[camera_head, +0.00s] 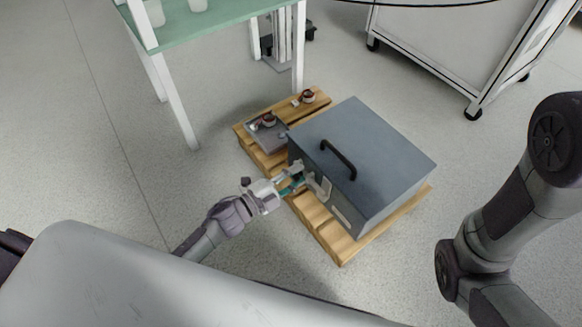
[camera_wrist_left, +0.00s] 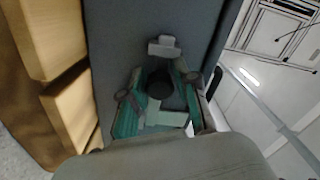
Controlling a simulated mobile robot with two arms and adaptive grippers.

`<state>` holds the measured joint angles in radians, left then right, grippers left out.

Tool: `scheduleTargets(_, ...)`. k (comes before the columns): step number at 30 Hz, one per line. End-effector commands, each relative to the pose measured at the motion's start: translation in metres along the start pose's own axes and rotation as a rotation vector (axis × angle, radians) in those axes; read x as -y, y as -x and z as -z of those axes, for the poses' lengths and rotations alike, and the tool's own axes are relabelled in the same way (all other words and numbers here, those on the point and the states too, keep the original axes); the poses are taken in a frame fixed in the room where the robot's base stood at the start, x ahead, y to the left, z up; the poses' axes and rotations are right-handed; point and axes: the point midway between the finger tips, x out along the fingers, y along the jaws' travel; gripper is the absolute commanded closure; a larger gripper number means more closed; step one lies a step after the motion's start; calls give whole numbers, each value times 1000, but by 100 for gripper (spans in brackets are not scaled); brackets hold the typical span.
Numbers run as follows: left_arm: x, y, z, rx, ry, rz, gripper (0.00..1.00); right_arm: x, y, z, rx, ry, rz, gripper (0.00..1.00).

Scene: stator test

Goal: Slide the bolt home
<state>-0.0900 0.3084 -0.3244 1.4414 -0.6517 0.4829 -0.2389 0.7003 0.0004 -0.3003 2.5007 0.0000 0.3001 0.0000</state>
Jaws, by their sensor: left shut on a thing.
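A grey metal box (camera_head: 365,150) with a black handle (camera_head: 339,160) on its lid sits on a wooden pallet. The bolt (camera_head: 320,184) shows as light grey parts on the box's front face. My left gripper (camera_head: 297,181) is at that face, towards its left end. In the left wrist view, the teal fingers of this gripper (camera_wrist_left: 158,98) are shut on the bolt's dark round knob (camera_wrist_left: 160,84). A light grey bracket (camera_wrist_left: 164,46) is fixed to the face just beyond the knob. My right arm is at the right edge, its gripper out of view.
The pallet (camera_head: 330,234) lies on a speckled grey floor. A grey tray (camera_head: 268,136) with small copper-coloured parts lies beside the box. A green-topped table (camera_head: 215,20) stands behind left, a white wheeled cabinet (camera_head: 450,40) behind right. Floor in front of the pallet is clear.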

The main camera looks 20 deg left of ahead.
Motion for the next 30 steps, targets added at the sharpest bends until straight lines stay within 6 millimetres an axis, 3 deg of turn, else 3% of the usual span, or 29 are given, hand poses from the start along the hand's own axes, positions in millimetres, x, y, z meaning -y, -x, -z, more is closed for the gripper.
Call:
scheduleTargets(4, -3, 0, 3, -6, 13, -1, 100, 0, 1, 0, 1, 0, 0, 26)
scheduleTargets(5, -3, 0, 3, -7, 13, -1, 68, 0, 1, 0, 1, 0, 0, 26)
scheduleTargets(9, -3, 0, 2, -6, 11, -1, 48, 0, 1, 0, 1, 0, 0, 26)
scheduleTargets(20, -2, 6, 1, -3, 6, -2, 48, 0, 2, -2, 5, 0, -3, 26)
scheduleTargets(23, -3, 19, 1, -2, 7, -2, 48, 0, 1, -1, 3, 0, -2, 26)
scheduleTargets(30, -3, 70, 1, -3, 7, -5, 48, 0, 1, 0, 2, 0, -1, 26)
